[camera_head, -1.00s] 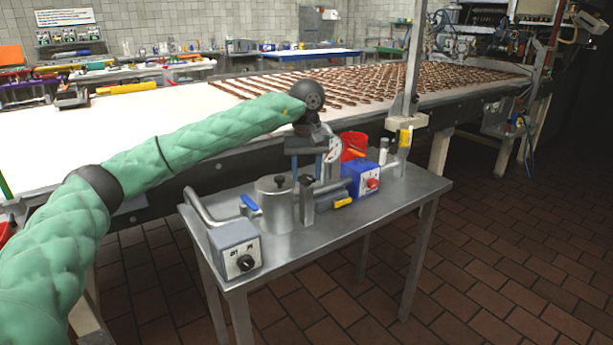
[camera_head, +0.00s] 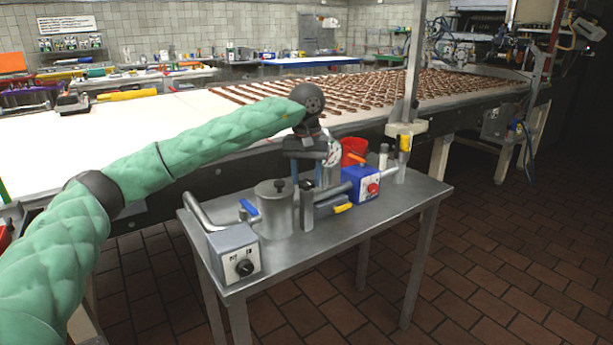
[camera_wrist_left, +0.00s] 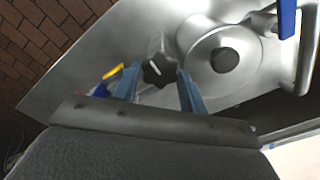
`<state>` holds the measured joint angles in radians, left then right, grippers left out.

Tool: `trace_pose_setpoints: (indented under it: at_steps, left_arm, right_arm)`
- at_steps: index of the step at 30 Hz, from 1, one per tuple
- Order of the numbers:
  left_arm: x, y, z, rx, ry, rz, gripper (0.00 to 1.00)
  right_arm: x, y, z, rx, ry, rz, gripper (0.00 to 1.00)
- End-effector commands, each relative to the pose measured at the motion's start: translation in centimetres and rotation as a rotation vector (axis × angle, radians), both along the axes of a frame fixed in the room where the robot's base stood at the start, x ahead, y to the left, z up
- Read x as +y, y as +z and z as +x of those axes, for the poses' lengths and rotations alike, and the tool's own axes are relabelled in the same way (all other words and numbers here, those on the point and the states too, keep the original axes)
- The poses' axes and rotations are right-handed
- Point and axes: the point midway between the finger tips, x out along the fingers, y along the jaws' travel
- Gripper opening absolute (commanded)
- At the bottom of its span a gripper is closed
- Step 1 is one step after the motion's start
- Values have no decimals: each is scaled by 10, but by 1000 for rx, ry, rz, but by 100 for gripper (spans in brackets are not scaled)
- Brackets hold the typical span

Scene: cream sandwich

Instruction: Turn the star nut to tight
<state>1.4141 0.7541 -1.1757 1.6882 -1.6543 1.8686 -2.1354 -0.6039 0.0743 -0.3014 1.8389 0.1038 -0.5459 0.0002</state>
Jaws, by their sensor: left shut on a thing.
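The star nut (camera_wrist_left: 157,71) is a black lobed knob with a white mark, seen from above in the left wrist view. My left gripper (camera_wrist_left: 159,76) has one blue finger on each side of it and is shut on it. In the head view my left gripper (camera_head: 307,174) points down over the metal post (camera_head: 307,207) on the steel table. The nut is mostly hidden there by the fingers and the post top. My right gripper is in neither view.
A lidded steel pot (camera_head: 274,212) stands left of the post. A grey box with a dial (camera_head: 236,255) is at the front left of the table (camera_head: 290,265). A blue box with a red knob (camera_head: 361,184) and a red cup (camera_head: 353,152) stand to the right.

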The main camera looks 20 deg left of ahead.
Motion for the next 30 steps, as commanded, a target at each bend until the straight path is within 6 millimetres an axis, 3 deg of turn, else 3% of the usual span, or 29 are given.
trace_pose_setpoints:
  at_steps: [1, 4, 17, 30]
  left_arm:
    - [1, 3, 1, -5, 2, -1, 44]
    - [1, 3, 1, -4, 2, -1, 64]
    - [0, 6, 1, -2, 1, -1, 64]
    - [0, 65, 1, -3, 1, -1, 64]
  right_arm:
    - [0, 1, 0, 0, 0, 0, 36]
    - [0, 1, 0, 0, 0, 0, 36]
    - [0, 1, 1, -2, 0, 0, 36]
    - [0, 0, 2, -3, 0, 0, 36]
